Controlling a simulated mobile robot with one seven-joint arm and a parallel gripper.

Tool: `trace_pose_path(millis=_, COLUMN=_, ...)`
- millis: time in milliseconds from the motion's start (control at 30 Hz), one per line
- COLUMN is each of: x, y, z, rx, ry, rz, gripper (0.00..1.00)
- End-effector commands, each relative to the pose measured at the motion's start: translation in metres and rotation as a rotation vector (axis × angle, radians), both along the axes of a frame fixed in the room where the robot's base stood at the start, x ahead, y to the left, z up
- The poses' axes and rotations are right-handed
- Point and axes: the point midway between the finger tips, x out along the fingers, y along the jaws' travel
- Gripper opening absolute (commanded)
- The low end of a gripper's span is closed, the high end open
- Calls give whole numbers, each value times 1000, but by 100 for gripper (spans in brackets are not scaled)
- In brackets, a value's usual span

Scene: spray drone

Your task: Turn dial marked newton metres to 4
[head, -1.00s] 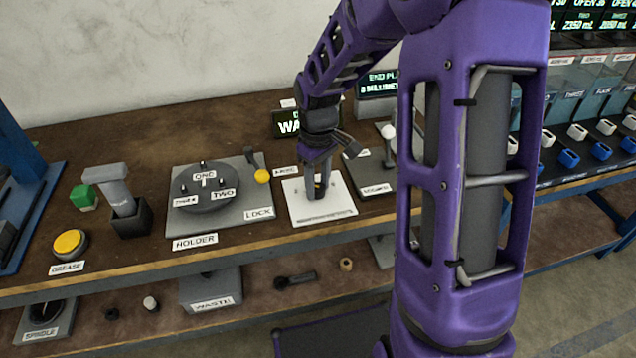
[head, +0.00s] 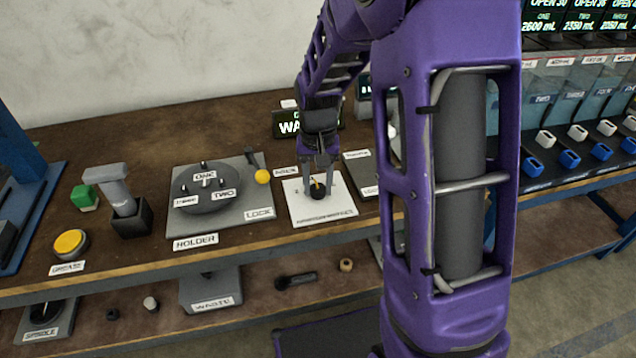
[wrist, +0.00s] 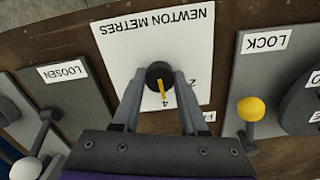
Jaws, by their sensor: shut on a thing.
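The black round dial (head: 318,192) with a yellow pointer sits on a white plate (head: 302,212) on the bench. In the wrist view the plate reads NEWTON METRES, upside down, and the dial (wrist: 158,73) has its yellow pointer aimed down at the numeral 4 (wrist: 165,103). The numeral 2 (wrist: 193,83) is to the right of it. My gripper (head: 318,188) is over the plate, with one finger on each side of the dial. My gripper (wrist: 159,82) is shut on the dial. Any other numerals are hidden by the gripper.
A LOCK lever with a yellow ball (head: 262,176) and the HOLDER plate (head: 240,205) stand left of the plate. The LOOSEN plate (wrist: 75,95) with a white-ball lever is on its other side. A dark display (head: 287,124) stands behind, partly hidden by my arm.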

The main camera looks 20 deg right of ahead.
Motion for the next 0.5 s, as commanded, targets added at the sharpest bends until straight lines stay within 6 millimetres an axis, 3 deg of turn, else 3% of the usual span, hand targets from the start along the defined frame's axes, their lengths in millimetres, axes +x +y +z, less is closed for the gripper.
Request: trace_pose_path(millis=500, x=1, y=0, z=1, rx=1, ry=-4, rz=-72, gripper=0)
